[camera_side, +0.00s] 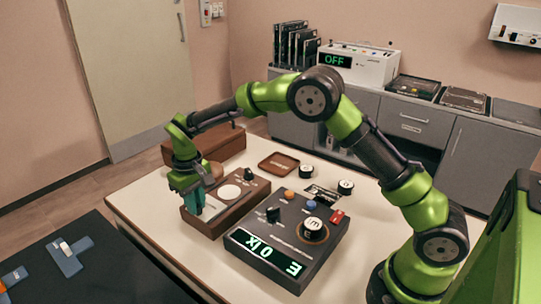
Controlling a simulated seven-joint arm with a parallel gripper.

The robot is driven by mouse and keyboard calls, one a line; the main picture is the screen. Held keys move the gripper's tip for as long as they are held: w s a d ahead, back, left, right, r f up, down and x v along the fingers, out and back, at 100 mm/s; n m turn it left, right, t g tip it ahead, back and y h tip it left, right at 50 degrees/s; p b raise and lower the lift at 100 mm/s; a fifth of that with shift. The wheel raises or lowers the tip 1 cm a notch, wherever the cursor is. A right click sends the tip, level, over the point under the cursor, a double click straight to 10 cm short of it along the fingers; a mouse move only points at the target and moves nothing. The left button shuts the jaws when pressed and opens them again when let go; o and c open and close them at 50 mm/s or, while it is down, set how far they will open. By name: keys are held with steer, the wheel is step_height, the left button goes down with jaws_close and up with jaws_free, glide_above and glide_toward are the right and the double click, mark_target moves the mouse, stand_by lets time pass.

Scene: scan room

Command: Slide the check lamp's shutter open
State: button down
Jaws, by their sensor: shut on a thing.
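The check lamp appears to be the low wooden box (226,218) with a grey top near the table's left side. Its top carries a white round disc (229,193), a black knob (249,175) and a pale strip. My gripper (195,205) points down over the box's left end, with its teal fingers shut. What they hold is hidden behind them; from its place it appears to be the shutter's grip. How far the shutter stands open cannot be told.
A dark console (289,281) with a green display, knobs and buttons stands right of the box. A brown wooden case (222,143) and a small brown tray (279,163) lie behind. Small round pieces (345,187) sit at the back right. The table's front left edge is bare.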

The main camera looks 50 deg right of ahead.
steer(key=c, duration=1.2)
jaws_free()
steer(key=shift+a, duration=0.35)
steer(key=shift+c, duration=0.2)
steer(key=shift+o, duration=1)
steer(key=shift+d, duration=0.1)
step_height(320, 180, up, 17)
steer(key=shift+w, duration=0.1)
steer(key=s+d+m+t+y, duration=0.1)
steer(key=s+d+m+t, duration=0.1)
steer(key=s, duration=1.1)
steer(key=s+d+r+m+t+y, duration=0.1)
steer(key=s+d+t, duration=0.4)
steer(key=s, duration=0.9)
steer(key=shift+s+d+m, duration=0.3)
steer(key=shift+d+m, duration=0.2)
steer(key=shift+d, duration=0.2)
